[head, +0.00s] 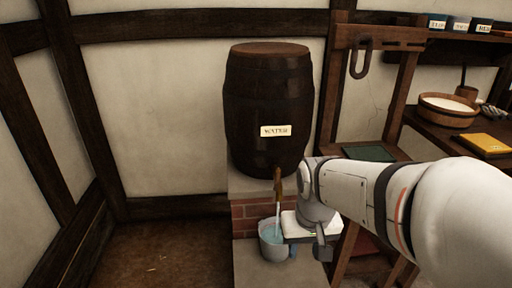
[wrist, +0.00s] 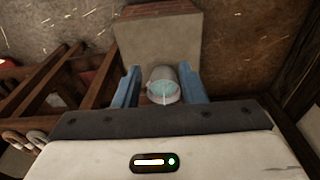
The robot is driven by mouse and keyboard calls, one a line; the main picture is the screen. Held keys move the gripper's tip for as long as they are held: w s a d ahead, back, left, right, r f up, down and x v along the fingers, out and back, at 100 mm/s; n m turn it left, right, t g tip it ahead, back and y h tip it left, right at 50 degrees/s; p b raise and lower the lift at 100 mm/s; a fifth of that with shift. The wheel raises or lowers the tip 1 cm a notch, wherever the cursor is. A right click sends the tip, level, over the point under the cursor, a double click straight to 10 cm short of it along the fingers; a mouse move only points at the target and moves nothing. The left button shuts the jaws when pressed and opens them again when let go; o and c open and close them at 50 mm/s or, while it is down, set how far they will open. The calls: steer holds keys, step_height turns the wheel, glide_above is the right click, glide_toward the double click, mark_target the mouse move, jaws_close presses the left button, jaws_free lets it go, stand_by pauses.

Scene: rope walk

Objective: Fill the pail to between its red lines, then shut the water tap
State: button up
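A dark wooden barrel (head: 268,110) with a label that seems to read WATER stands on a brick-fronted ledge. Its wooden tap (head: 278,184) is low on the front, and a thin pale stream falls from it. The grey pail (head: 272,246) stands upright below the tap with light blue water in it. The pail also shows in the wrist view (wrist: 157,73). I cannot make out its red lines or judge the level against them. My gripper (head: 293,249) is just right of the pail. In the wrist view its blue fingers (wrist: 160,82) are apart, with gaps either side of the pail.
The pail's pale stone slab (head: 275,275) juts out below the brick front (head: 252,214). A wooden frame with a hanging iron hook (head: 360,58) stands to the right. Beyond it a bench holds a wooden bowl (head: 449,116) and a yellow book (head: 487,145). The floor at left is clear.

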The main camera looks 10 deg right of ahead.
steer(key=w+r+p, duration=0.3)
steer(key=w+r, duration=0.1)
steer(key=w, duration=0.4)
steer(key=m+g+p, duration=0.1)
steer(key=m+p, duration=0.2)
steer(key=p, duration=0.8)
glide_toward(277, 181)
steer(key=shift+s+f, duration=0.1)
steer(key=shift+s, duration=0.05)
steer(key=shift+w+f, duration=0.25)
steer(key=shift+f, duration=0.5)
step_height(277, 181, down, 7)
steer(key=shift+r+p, duration=0.1)
steer(key=shift+p, duration=0.3)
jaws_close()
